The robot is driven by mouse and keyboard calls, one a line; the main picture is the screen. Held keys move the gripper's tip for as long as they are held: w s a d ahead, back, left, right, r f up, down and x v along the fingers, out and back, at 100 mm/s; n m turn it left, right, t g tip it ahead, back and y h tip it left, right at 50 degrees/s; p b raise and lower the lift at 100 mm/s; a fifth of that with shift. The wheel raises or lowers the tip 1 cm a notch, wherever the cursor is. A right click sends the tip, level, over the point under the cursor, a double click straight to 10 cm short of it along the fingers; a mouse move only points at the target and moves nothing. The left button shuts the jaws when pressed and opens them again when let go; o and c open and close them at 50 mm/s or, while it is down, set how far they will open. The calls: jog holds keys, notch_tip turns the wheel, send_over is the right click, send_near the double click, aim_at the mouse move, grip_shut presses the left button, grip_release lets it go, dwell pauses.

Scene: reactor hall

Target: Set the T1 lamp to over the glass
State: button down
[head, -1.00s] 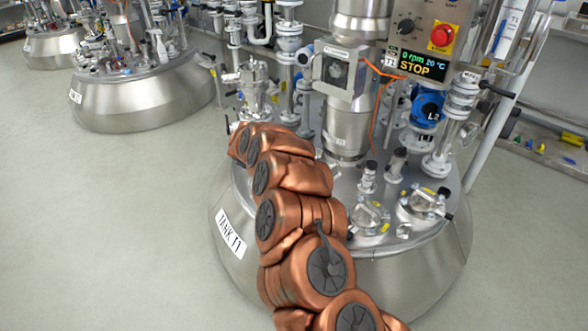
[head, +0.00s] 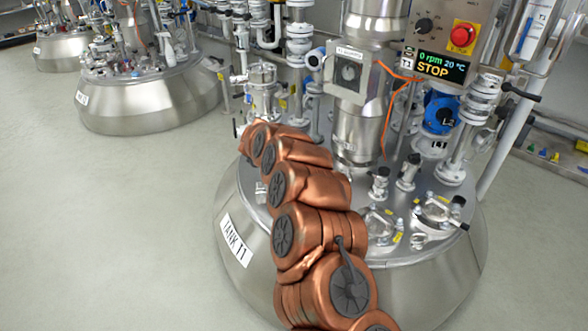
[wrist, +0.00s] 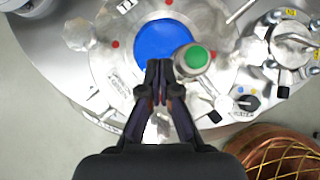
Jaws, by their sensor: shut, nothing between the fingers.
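In the wrist view my gripper (wrist: 159,72) is shut and empty, its dark fingertips together over the lower edge of a round blue disc (wrist: 160,40), perhaps the glass. A short metal cylinder with a green top (wrist: 194,58), perhaps the lamp, stands just right of the fingertips and overlaps the disc's right edge in this view. I cannot tell whether the fingers touch either. A black knob (wrist: 248,102) sits lower right. In the head view tank T1 (head: 262,285) bears its label; my arm hides the gripper and the part of the lid under it.
A clamped port (wrist: 292,40) stands on the lid at right in the wrist view. In the head view, a control box with a red button (head: 463,35) and a STOP display, a central column and several valves rise from the lid. Open floor (head: 110,220) lies left.

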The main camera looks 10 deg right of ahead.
dwell(0.4)
jog(key=w+a+r+p, duration=0.1)
jog(key=a+r, duration=0.7)
jog(key=a, duration=0.2)
jog(key=shift+a+r, duration=0.15)
jog(key=shift+r, duration=0.05)
jog(key=shift+w, duration=0.15)
